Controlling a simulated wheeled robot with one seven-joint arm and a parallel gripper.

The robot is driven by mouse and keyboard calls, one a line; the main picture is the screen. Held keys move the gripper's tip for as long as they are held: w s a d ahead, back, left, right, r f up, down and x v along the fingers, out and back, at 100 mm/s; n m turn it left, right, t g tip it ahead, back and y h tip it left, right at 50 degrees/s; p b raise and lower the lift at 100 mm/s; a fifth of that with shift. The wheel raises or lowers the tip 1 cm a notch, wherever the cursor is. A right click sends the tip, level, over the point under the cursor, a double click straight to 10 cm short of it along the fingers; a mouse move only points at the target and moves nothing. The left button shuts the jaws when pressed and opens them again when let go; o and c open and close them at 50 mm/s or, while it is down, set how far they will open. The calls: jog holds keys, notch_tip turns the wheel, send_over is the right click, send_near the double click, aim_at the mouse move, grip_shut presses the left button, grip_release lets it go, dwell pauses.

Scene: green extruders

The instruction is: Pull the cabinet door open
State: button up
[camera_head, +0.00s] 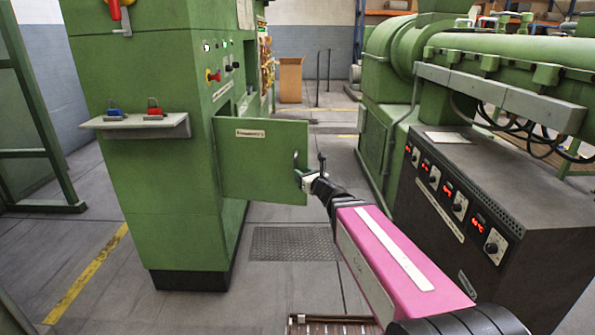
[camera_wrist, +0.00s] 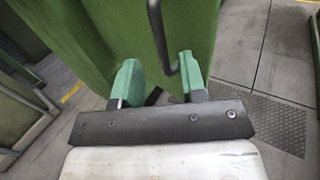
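The green cabinet (camera_head: 150,150) stands at left in the head view. Its small green door (camera_head: 255,172) is open and sticks out to the right from the cabinet's side, with a pale label on it. A thin bar handle (camera_head: 295,162) is near the door's outer edge. My gripper (camera_head: 304,180) is at this edge by the handle. In the wrist view the two green fingers of my gripper (camera_wrist: 158,62) are apart. The dark handle (camera_wrist: 158,30) runs down between them, its bent lower end close to the right finger. I cannot tell whether it touches.
A dark control box (camera_head: 465,205) with red displays and the green extruder (camera_head: 490,60) stand close at right of my arm. A small shelf (camera_head: 135,123) juts from the cabinet front. Grey floor (camera_head: 270,275) is clear below the door.

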jog(key=v, duration=0.4)
jog(key=shift+s+d, duration=0.1)
jog(key=shift+s, duration=0.1)
jog(key=s+d+f+n+g+h, duration=0.1)
jog(key=s+d+f+n+g, duration=0.15)
jog(key=f+n+g, duration=0.55)
jog(key=s+d+f+n+g+h, duration=0.15)
jog(key=s+f+n, duration=0.25)
jog(key=f+n, duration=0.55)
jog(key=s+d+f+n+g+h, duration=0.2)
jog(key=s+d+f+n+h, duration=0.1)
jog(key=d, duration=0.4)
jog(key=s+d+f+n+g+h, duration=0.3)
jog(key=s+d+n+h, duration=0.1)
jog(key=d+n, duration=0.3)
jog(key=shift+d+n+h, duration=0.15)
jog(key=shift+n+h, duration=0.3)
jog(key=shift+n, duration=0.3)
